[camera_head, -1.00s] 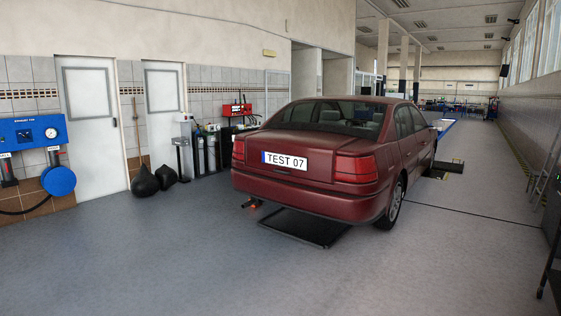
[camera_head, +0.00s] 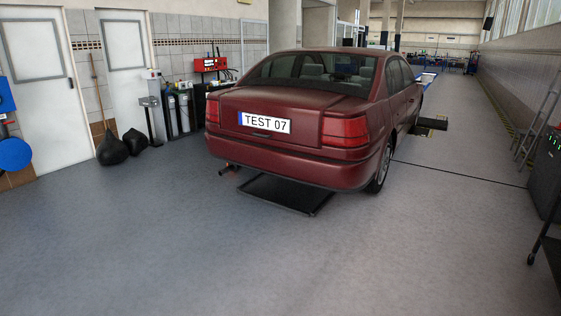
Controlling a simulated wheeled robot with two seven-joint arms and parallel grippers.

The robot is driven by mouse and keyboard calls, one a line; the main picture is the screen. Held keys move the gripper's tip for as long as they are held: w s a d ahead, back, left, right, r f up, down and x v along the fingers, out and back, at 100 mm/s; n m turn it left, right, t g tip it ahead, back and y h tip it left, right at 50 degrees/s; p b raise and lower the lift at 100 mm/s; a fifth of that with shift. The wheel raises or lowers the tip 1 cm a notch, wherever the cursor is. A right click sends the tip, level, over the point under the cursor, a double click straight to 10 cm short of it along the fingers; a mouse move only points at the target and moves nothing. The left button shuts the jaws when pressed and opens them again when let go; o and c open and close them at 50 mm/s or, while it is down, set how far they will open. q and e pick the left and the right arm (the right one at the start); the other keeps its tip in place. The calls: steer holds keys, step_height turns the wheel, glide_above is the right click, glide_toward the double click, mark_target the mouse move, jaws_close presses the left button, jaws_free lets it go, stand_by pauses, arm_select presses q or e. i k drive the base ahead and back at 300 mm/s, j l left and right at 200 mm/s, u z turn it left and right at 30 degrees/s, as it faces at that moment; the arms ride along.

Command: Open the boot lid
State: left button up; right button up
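A dark red car (camera_head: 300,120) stands in the middle of the workshop with its rear towards me, turned a little so its right flank shows. Its boot lid (camera_head: 290,104) is shut. A plate reading TEST 07 (camera_head: 264,123) is on the lid's rear face, with a small dark handle-like recess (camera_head: 261,135) just below it. Neither of my grippers is in the picture.
A flat black tray (camera_head: 284,195) lies on the floor under the car's rear. Black bags (camera_head: 112,149) and cylinders (camera_head: 183,112) stand along the left wall. A dark cabinet (camera_head: 545,170) and a ladder (camera_head: 537,120) are at the right. The floor before the car is clear.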

mark_target(290, 115)
steer(key=i+u, duration=0.3)
steer(key=i, duration=2.45)
